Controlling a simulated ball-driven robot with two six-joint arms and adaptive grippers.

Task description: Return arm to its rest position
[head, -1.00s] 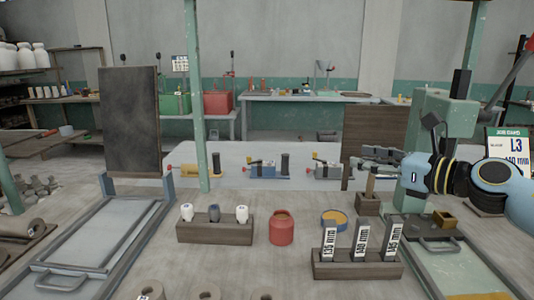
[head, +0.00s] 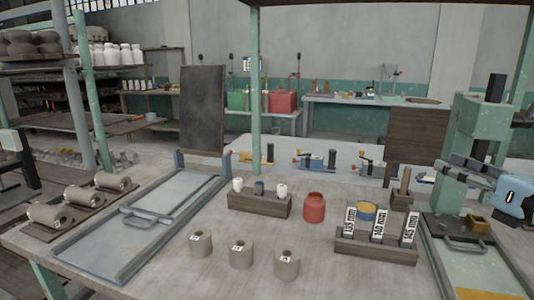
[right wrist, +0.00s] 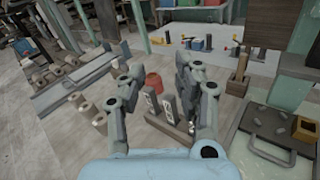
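My right gripper (head: 447,166) is at the right of the head view, pointing left beside the green press post (head: 482,120). It is above the table, to the right of the wooden block with an upright tool (head: 403,188). In the right wrist view my right gripper (right wrist: 160,80) has its fingers wide apart, with nothing held between them. The red pot (right wrist: 154,82) and the labelled gauges show beyond and below that gap.
A rack of labelled gauges (head: 352,245), a red pot (head: 314,209) and several clay cylinders (head: 241,254) stand mid-table. A metal tray with a handle (head: 466,244) and a small yellow-brown box (head: 478,224) lie below my right arm. A sliding frame (head: 110,245) lies left.

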